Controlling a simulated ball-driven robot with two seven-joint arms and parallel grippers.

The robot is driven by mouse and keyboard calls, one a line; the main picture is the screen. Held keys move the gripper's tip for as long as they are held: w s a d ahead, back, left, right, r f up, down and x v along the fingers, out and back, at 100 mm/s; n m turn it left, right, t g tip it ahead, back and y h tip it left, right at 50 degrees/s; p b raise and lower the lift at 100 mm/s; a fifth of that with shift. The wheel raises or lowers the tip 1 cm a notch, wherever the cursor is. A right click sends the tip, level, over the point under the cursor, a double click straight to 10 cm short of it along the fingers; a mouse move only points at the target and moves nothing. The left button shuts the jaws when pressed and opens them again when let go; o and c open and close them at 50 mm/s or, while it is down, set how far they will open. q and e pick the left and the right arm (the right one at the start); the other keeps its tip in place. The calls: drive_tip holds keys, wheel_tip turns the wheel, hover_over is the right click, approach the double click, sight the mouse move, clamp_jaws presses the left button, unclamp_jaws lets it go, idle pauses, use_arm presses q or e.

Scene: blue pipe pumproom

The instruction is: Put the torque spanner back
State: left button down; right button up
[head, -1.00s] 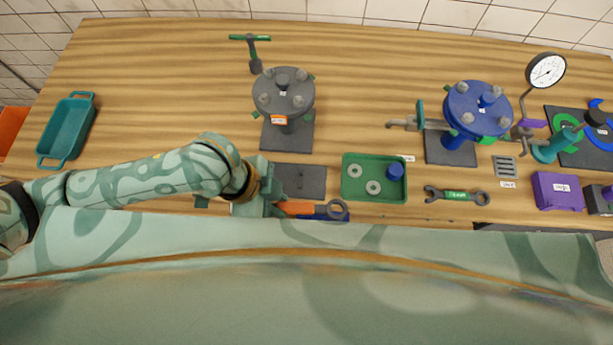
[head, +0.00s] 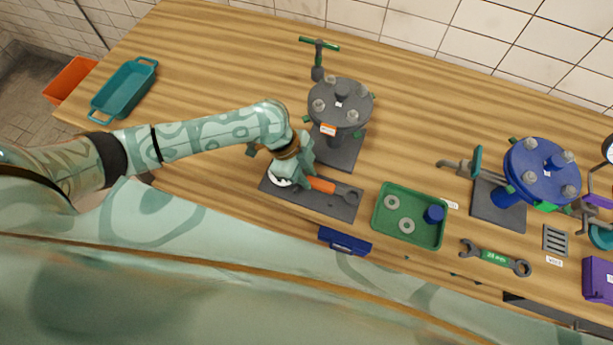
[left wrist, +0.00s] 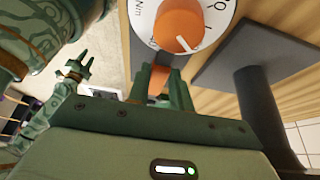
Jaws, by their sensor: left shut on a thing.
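The torque spanner (head: 321,185) has an orange handle, a grey ring end and a white dial. My left gripper (head: 286,178) is shut on it near the dial end, and the ring end points right. The spanner is over a dark grey plate (head: 330,208) near the bench's front edge; I cannot tell whether it touches. In the left wrist view the white dial with its orange centre (left wrist: 180,24) is just beyond the fingers (left wrist: 165,88). A green gripper, apparently my right one (left wrist: 76,68), shows small at the left there; its jaw state is unclear.
A grey flanged fixture (head: 340,103) stands just behind the plate. A blue box (head: 345,241) is at the front edge. A green tray (head: 383,230) with washers and a double-ended spanner (head: 495,257) lie to the right. The bench's left part is clear up to a teal tray (head: 94,116).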

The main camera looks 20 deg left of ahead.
use_arm(q)
drive_tip(key=shift+f, duration=0.75)
drive_tip(key=shift+f, duration=0.4)
drive_tip(key=c, duration=1.3)
unclamp_jaws()
drive_tip(key=shift+o, duration=0.2)
